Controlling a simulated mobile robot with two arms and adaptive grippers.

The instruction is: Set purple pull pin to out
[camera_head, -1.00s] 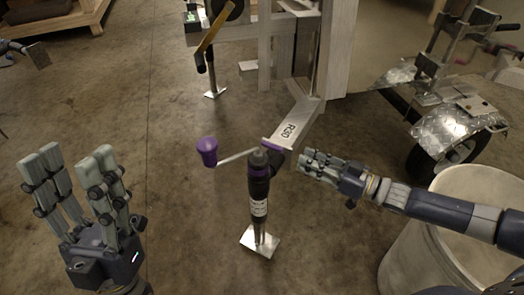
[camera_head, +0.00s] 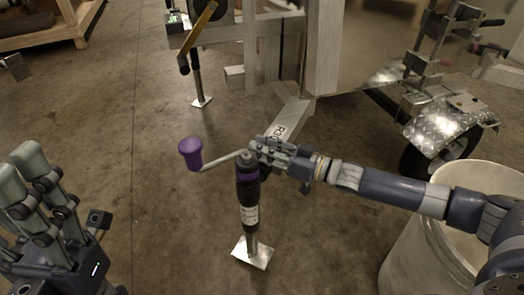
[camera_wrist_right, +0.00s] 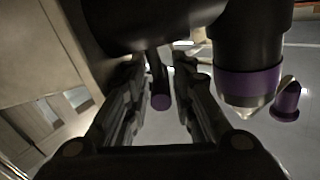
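The trailer jack (camera_head: 249,205) stands upright on its silver foot plate, with a purple band near its top and a crank ending in a purple knob (camera_head: 190,153). My right gripper (camera_head: 262,152) reaches in from the right at the jack's top and hides the mount there. In the right wrist view, a dark pin with a purple end (camera_wrist_right: 160,101) sits between the spread fingers of my right gripper (camera_wrist_right: 163,105), with gaps on both sides. The jack's purple band (camera_wrist_right: 248,86) is right of the fingers. My left gripper (camera_head: 40,190) is open and empty at the lower left, partly cut off.
The trailer frame beam (camera_head: 290,118) runs back from the jack. A pale bin (camera_head: 410,262) stands below my right arm. A trailer wheel and tread-plate fender (camera_head: 440,128) are at the right. A second jack (camera_head: 198,85) stands behind. Floor left of the jack is clear.

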